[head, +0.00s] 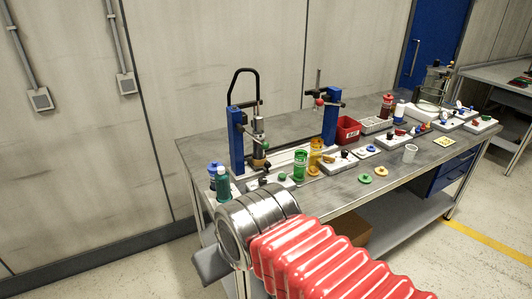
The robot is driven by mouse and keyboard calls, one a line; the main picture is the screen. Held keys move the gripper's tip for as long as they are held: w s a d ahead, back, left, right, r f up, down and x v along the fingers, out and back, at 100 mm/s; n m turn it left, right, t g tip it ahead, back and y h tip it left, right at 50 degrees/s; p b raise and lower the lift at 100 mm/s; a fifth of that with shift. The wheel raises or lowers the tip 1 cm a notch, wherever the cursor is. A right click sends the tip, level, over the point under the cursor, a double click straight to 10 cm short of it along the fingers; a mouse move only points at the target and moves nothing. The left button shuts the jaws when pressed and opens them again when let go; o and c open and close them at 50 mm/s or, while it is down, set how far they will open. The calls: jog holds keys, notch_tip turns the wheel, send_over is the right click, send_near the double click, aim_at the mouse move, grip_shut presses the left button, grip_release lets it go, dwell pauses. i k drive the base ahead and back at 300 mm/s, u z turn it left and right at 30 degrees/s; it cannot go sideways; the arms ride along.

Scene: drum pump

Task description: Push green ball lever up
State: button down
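A small green ball (282,176) shows low on the bench, at the foot of the blue-posted rig and just left of the green bottle. It looks like the knob of a lever, but its lever arm is too small to make out. A red ball (319,102) sits higher up, by the right blue post. My arm, with red bellows and a silver metal section, reaches in from the bottom, in front of the bench. My gripper's fingers cannot be made out.
The grey workbench (203,151) carries the rig with its left blue post (236,141) and black hoop handle (231,85). A green bottle (299,168), yellow bottle (315,156), dark teal bottle (223,184) and red bin (347,130) crowd the rig.

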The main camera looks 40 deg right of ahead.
aim_at(265, 145)
jog(key=u, duration=3.15)
jog(key=k, duration=1.7)
jog(key=z, duration=0.05)
